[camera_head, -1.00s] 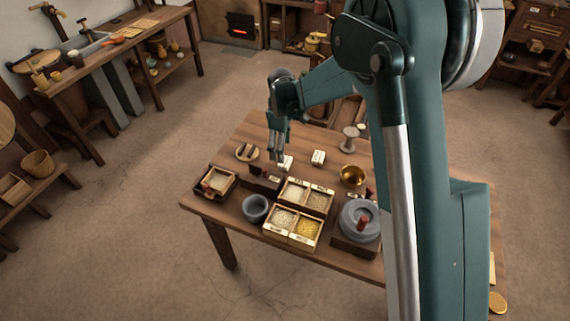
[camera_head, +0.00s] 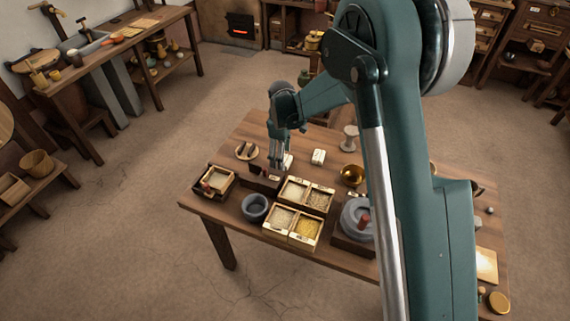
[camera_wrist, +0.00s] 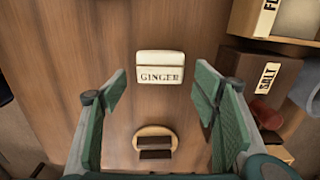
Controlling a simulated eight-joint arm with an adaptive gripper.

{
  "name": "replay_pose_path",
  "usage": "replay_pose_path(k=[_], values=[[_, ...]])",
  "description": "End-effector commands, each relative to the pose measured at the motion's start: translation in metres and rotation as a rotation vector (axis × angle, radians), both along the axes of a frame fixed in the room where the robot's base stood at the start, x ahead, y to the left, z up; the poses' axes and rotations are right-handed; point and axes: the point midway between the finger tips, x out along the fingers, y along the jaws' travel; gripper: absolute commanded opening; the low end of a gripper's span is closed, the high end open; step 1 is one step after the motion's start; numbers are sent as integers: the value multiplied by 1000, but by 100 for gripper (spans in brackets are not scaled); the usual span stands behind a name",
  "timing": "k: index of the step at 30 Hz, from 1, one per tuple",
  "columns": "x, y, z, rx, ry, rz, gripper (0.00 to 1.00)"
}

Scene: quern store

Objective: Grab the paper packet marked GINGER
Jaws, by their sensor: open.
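The cream paper packet marked GINGER (camera_wrist: 160,67) lies on the wooden table, its label readable in the wrist view. In the head view the packet (camera_head: 289,160) shows just beside my fingers, partly hidden by them. My gripper (camera_wrist: 160,92) is open and empty. Its two green-padded fingers stand apart to the left and right of the packet in the wrist view, and the packet shows beyond the gap between them. In the head view my gripper (camera_head: 278,164) hangs pointing down over the table; its exact height is hard to tell.
A second pale packet (camera_head: 318,157) stands to the right. A round wooden disc with dark bars (camera_wrist: 155,146) lies near the packet. A brass bowl (camera_head: 352,175) is further right.

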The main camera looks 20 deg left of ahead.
Motion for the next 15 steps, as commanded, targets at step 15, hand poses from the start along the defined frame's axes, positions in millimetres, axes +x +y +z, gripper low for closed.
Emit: replay_pose_path(k=[15], values=[[0, 0, -15, 0, 0, 0, 60]])
